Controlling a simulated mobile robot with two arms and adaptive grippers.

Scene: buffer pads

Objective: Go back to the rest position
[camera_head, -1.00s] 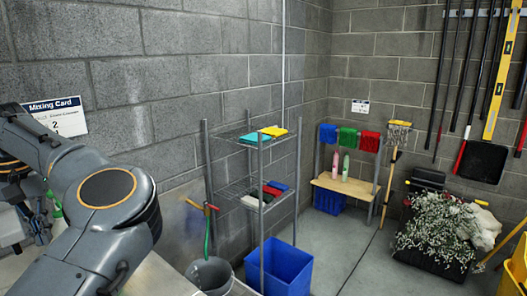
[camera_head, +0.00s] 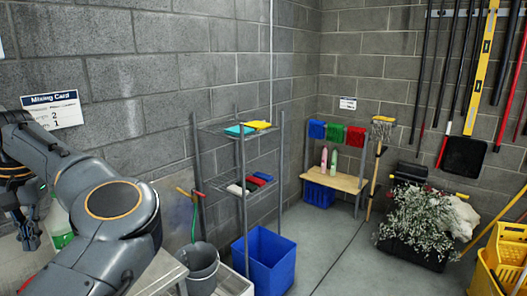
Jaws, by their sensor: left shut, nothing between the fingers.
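My left arm (camera_head: 110,215) comes in from the left and fills the lower left, bent at a large grey joint. My left gripper (camera_head: 28,238) is small and dark at the left edge, pointing down. It is shut and holds nothing. It is partly hard to make out beside a green bottle (camera_head: 60,232). My right gripper is not in view.
A wire shelf (camera_head: 230,190) with folded cloths stands by the wall. Before it are a grey bucket (camera_head: 200,268) and a blue bin (camera_head: 265,262). A wooden bench (camera_head: 340,181), a plant cart (camera_head: 425,220) and a yellow bucket (camera_head: 500,265) stand further right. Floor (camera_head: 335,240) between is clear.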

